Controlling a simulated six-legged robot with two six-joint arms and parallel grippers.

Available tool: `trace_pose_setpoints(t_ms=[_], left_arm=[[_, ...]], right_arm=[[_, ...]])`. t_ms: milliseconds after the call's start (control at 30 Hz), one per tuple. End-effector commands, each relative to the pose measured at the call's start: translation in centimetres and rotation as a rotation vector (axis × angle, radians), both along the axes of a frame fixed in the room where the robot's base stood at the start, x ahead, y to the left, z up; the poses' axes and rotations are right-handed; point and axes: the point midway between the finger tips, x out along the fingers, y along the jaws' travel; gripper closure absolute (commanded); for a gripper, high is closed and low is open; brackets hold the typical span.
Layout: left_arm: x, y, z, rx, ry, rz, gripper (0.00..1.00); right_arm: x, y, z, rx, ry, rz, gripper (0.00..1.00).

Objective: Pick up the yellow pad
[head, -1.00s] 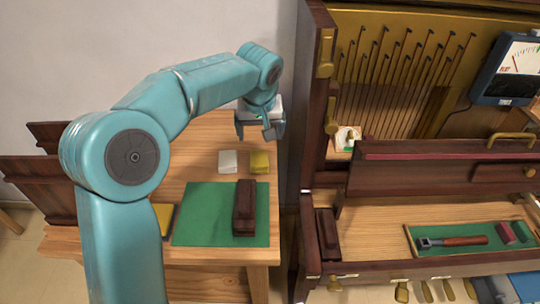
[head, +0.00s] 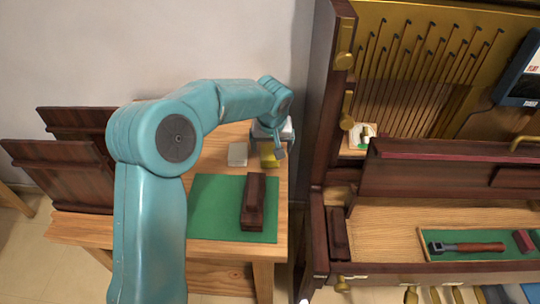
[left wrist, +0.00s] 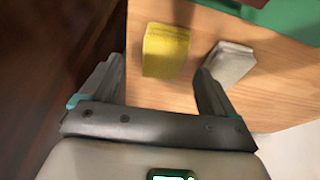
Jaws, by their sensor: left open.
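The yellow pad (head: 268,157) lies on the wooden table, partly hidden by my left gripper (head: 272,147) in the head view. In the left wrist view the yellow pad (left wrist: 166,51) lies ahead of and between the open fingers of my left gripper (left wrist: 160,78). The gripper is empty, and its right finger is close to a white pad (left wrist: 230,64). The white pad (head: 238,154) lies to the left of the yellow one in the head view. My right gripper is not in view.
A green mat (head: 215,210) with a dark wooden block (head: 253,202) on it lies nearer on the table. Dark wooden panels (head: 65,170) stand at the left. A dark wooden piano case (head: 330,130) stands close to the table's right side.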

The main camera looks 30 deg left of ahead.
Motion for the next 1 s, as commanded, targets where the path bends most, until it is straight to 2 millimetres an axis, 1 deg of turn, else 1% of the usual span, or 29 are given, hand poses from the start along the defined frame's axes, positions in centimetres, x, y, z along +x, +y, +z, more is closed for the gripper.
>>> trace_pose_setpoints(t_ms=[133, 233, 300, 467, 567, 600, 633, 667, 1000], left_arm=[[0.4, 1.0, -2.4, 0.001, 0.004, 0.001, 0.11], [0.9, 1.2, -3.8, 0.0, 0.003, 0.001, 0.11], [1.0, 1.3, -4.1, 0.001, 0.002, 0.001, 0.11], [1.0, 1.3, -4.1, 0.001, 0.001, 0.0, 0.11], [1.0, 1.3, -4.1, 0.0, 0.001, 0.0, 0.4], [1.0, 1.3, -4.1, 0.0, 0.001, 0.0, 0.53], [1.0, 1.3, -4.1, 0.0, 0.001, 0.0, 0.63], [1.0, 1.3, -4.1, 0.0, 0.001, 0.0, 0.7], [1.0, 1.3, -3.8, 0.001, 0.001, 0.0, 0.7]], right_arm=[[0.0, 0.0, -0.1, 0.0, 0.0, 0.0, 0.57], [0.0, 0.0, -0.2, 0.0, 0.0, 0.0, 0.57], [0.0, 0.0, -0.2, 0.0, 0.0, 0.0, 0.57], [0.0, 0.0, -0.2, 0.0, 0.0, 0.0, 0.57], [0.0, 0.0, -0.2, 0.0, 0.0, 0.0, 0.57], [0.0, 0.0, -0.2, 0.0, 0.0, 0.0, 0.57], [0.0, 0.0, -0.2, 0.0, 0.0, 0.0, 0.57], [0.0, 0.0, -0.2, 0.0, 0.0, 0.0, 0.57], [0.0, 0.0, -0.1, 0.0, 0.0, 0.0, 0.57]])
